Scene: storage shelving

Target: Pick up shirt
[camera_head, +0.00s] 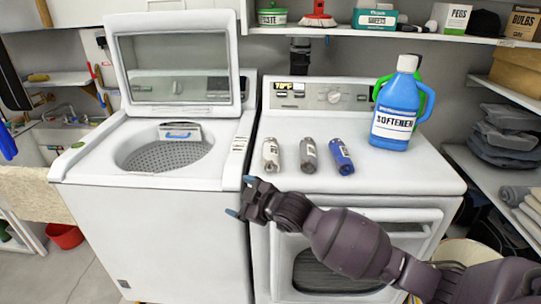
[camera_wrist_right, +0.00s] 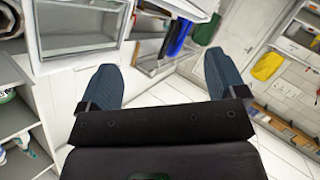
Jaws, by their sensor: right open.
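I cannot tell for certain which thing is the shirt. Folded dark grey clothes (camera_head: 505,132) lie stacked on the right shelf in the head view, and one may be a shirt. A blue cloth (camera_head: 7,142) hangs at the far left edge. In the right wrist view, hanging blue cloth (camera_wrist_right: 181,35) shows at the top. My right gripper (camera_head: 240,197) is in front of the gap between washer and dryer, far from the folded clothes. Its blue fingertips are wide apart and empty, as the wrist view also shows (camera_wrist_right: 161,82). My left gripper is out of view.
The open-lidded washer (camera_head: 140,225) stands left of the dryer (camera_head: 400,172). Three small labelled cylinders (camera_head: 309,155) and a blue softener bottle (camera_head: 397,105) stand or lie on the dryer. A shelf (camera_head: 350,31) runs above. A red bucket (camera_head: 66,237) is on the floor.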

